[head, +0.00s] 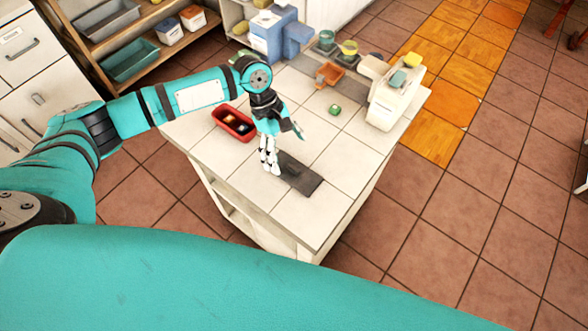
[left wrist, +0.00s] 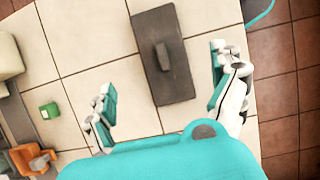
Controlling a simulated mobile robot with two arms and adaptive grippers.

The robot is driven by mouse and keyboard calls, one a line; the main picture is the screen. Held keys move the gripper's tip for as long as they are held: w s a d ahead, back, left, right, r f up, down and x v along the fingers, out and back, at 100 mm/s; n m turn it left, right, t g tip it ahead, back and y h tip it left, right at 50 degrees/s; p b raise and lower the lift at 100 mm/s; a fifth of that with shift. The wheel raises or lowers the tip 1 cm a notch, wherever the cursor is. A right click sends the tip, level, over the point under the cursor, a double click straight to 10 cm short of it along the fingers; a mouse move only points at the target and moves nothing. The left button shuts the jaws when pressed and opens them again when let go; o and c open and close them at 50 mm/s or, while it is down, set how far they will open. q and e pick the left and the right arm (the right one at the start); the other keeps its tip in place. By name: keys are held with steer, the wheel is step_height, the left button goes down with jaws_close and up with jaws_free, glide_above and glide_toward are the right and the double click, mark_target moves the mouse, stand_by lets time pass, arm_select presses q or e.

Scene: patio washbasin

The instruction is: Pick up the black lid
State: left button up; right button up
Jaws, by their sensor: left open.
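The black lid (head: 314,183) is a flat dark rectangle with a small raised handle, lying on the white tiled table (head: 325,205). In the left wrist view the lid (left wrist: 175,87) lies ahead of the fingers, its handle (left wrist: 162,56) near its middle. My left gripper (head: 284,150) hangs above the table, over the lid's far-left end in the head view. In the left wrist view its fingers (left wrist: 162,70) are spread wide and empty, one to each side of the lid. I cannot tell the exact height above it. My right gripper is not in view.
A red container (head: 233,113) with small items stands left of the gripper. A small green block (head: 335,109), an orange holder (head: 328,74) and a white machine (head: 385,110) stand farther back. Blue boxes (head: 268,42) are at the back. The table front is clear.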

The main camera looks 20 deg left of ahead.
mark_target(294, 167)
arm_select(q)
steer(key=shift+s+d+p+x, duration=0.15)
steer(key=shift+p+x, duration=0.2)
steer(key=shift+x, duration=1.15)
steer(key=shift+s+d+p+x, duration=0.1)
steer(key=shift+s+p+x, duration=0.15)
steer(key=shift+x, duration=1.25)
steer(key=shift+r, duration=0.1)
steer(key=c, duration=1.2)
